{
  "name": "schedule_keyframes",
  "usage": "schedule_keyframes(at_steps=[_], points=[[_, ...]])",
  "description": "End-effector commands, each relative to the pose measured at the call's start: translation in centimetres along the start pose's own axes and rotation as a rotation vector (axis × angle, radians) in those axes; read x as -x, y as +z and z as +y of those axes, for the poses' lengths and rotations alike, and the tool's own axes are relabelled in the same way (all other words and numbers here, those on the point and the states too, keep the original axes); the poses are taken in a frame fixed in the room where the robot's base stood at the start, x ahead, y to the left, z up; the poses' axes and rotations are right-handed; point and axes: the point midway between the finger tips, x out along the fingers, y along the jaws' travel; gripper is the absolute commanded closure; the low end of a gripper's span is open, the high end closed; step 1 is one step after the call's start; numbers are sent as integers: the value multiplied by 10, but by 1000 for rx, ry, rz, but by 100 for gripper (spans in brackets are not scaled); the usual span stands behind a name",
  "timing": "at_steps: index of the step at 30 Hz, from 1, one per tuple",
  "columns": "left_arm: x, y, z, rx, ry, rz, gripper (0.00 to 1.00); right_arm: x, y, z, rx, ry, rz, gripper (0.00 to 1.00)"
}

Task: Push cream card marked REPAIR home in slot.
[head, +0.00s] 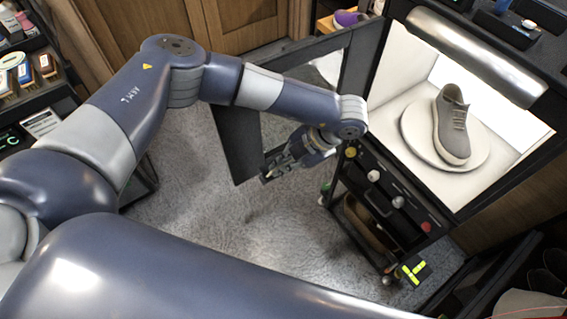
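My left gripper (272,172) hangs in the middle of the head view, in front of the dark open door panel (237,145) and left of the black cart. Its fingers point down and to the left. They are small and dark, so I cannot tell whether they are open or shut, or whether they hold anything. I cannot make out a cream card marked REPAIR or its slot. A pale card with print (41,122) stands on the left shelf, but its words are too small to read. My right gripper is not in view.
A grey sneaker (453,125) sits on a round white turntable (415,140) in a lit booth at right. Below it, a black cart (375,160) carries coloured knobs. Shelves with brushes (25,72) stand at left. The grey carpet (200,190) between is clear.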

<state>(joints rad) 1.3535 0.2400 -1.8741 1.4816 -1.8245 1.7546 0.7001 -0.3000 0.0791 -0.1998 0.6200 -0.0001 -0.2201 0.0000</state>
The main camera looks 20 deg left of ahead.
Motion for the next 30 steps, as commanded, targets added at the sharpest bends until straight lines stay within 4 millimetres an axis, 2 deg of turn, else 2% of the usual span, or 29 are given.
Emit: schedule_keyframes(at_steps=[30], points=[[-25,10,-1,0,-1,0,100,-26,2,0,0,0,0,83]])
